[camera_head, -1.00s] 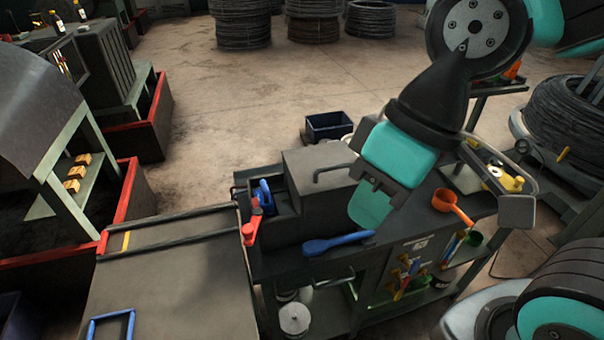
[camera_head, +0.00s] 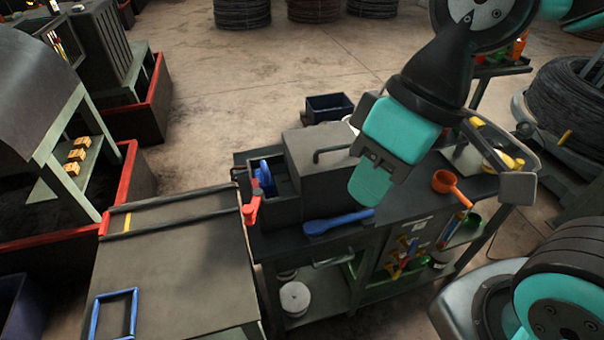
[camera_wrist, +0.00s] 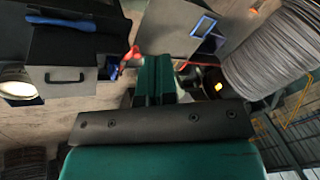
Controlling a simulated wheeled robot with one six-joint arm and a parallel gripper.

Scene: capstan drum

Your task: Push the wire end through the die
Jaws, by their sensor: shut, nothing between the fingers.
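My gripper (camera_head: 370,186) has teal fingers and hangs over the right part of the dark bench, beside the grey box with a handle (camera_head: 318,150). In the wrist view its fingers (camera_wrist: 153,80) are together with nothing between them. At the left end of the box is an open housing with a blue round part (camera_head: 265,174) inside; I cannot tell whether this is the die. A red lever-like part (camera_head: 251,206) stands at the housing's left front, and it also shows in the wrist view (camera_wrist: 130,55). I cannot make out the wire end.
A blue-handled tool (camera_head: 338,222) lies at the bench's front edge. An orange cup-like ladle (camera_head: 453,187) is on the right. A grey table with a blue frame (camera_head: 114,314) adjoins at left. Wire coils (camera_head: 570,100) stand at right. Open floor lies behind.

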